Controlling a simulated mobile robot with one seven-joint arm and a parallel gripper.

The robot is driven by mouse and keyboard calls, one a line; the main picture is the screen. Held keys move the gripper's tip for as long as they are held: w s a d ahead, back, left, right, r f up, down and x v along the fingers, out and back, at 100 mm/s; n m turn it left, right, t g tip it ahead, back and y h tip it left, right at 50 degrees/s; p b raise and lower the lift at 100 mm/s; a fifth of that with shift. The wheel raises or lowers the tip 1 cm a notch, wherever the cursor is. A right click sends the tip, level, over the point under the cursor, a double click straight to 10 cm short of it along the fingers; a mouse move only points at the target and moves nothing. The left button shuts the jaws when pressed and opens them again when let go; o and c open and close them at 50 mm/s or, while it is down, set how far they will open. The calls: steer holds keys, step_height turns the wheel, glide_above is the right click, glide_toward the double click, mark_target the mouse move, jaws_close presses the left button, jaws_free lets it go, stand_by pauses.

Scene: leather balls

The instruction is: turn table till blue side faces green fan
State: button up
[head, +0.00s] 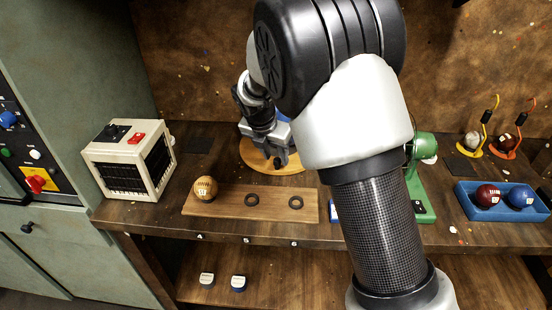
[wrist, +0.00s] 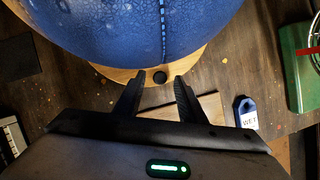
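The round wooden turntable (head: 250,158) sits at the back middle of the bench; its rim also shows in the wrist view (wrist: 112,73). A large blue ball surface (wrist: 100,40) with a stitched seam fills the top of the wrist view, above the turntable; in the head view my arm hides most of it. A small black knob (wrist: 160,77) stands at the turntable's near edge. My gripper (wrist: 158,88) is open, its fingers on either side of the knob with gaps visible. The green fan (head: 422,165) stands right of the turntable, partly behind my arm; its green base (wrist: 297,65) shows in the wrist view.
A wooden board (head: 228,204) with a tan ball (head: 205,188) and two black rings lies in front. A white vented box (head: 130,160) stands left. A blue tray (head: 477,209) with two balls stands right. A "WET" tag (wrist: 247,113) lies near the board.

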steer(key=shift+w+d+f, duration=0.15)
steer(key=shift+w+f, duration=0.1)
steer(key=shift+f, duration=0.35)
jaws_close()
steer(key=shift+d+r, duration=0.1)
steer(key=shift+d, duration=0.1)
